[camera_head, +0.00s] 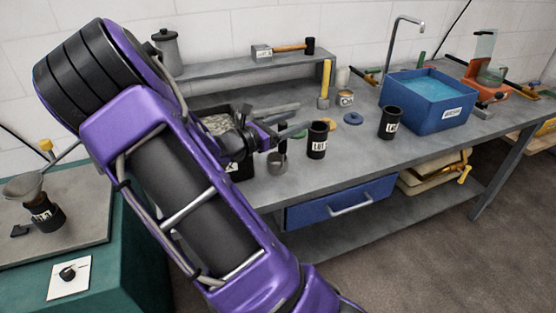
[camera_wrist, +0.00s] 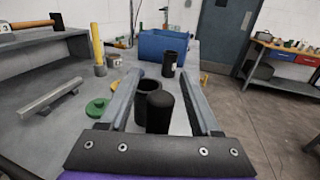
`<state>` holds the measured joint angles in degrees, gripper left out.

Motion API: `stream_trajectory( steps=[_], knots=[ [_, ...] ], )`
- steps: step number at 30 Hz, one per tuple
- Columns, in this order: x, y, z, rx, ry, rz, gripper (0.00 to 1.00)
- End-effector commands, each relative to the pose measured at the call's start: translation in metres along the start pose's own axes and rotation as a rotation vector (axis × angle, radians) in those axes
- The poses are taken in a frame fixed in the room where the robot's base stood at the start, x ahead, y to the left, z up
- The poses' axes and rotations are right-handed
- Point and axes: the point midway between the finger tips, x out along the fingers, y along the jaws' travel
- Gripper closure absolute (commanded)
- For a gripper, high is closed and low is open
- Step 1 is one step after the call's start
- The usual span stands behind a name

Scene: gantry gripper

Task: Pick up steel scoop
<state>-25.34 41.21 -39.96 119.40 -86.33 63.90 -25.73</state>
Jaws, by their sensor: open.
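My gripper (camera_head: 290,136) is open over the front of the grey workbench (camera_head: 365,170), with its fingers pointing right. A small grey metal cup-shaped piece (camera_head: 277,162), which looks like the steel scoop, stands just below the fingers in the head view. In the wrist view, an upright black rounded post (camera_wrist: 158,112), probably the scoop's handle, shows between the open fingers (camera_wrist: 158,80), nearer the palm than the tips. I cannot tell whether either finger touches it. The scoop's lower part is hidden in the wrist view.
A black labelled cup (camera_head: 317,140) stands just past the fingertips, with another black cup (camera_head: 390,123) farther right. A blue bin (camera_head: 427,100) is behind. A yellow-handled tool (camera_head: 325,82) stands upright. A grey bar (camera_wrist: 48,97) and green disc (camera_wrist: 96,108) lie left of the fingers.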

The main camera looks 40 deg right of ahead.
Motion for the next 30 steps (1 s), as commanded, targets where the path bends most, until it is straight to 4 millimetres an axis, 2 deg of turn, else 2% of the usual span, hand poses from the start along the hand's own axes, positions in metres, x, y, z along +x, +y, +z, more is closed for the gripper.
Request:
stream_trajectory(
  steps=[1,9,12,23,26,30],
  knots=[
    [0.000,0.000,0.000,0.000,0.000,0.000,0.36],
    [-0.001,0.000,0.000,0.000,0.000,0.000,0.85],
    [-0.001,0.000,0.000,0.000,0.000,0.000,1.00],
    [-0.001,0.000,0.005,0.003,0.000,0.000,1.00],
    [-0.001,0.000,0.019,0.005,0.001,0.000,1.00],
    [-0.001,0.000,0.049,0.008,0.001,-0.001,1.00]
  ],
)
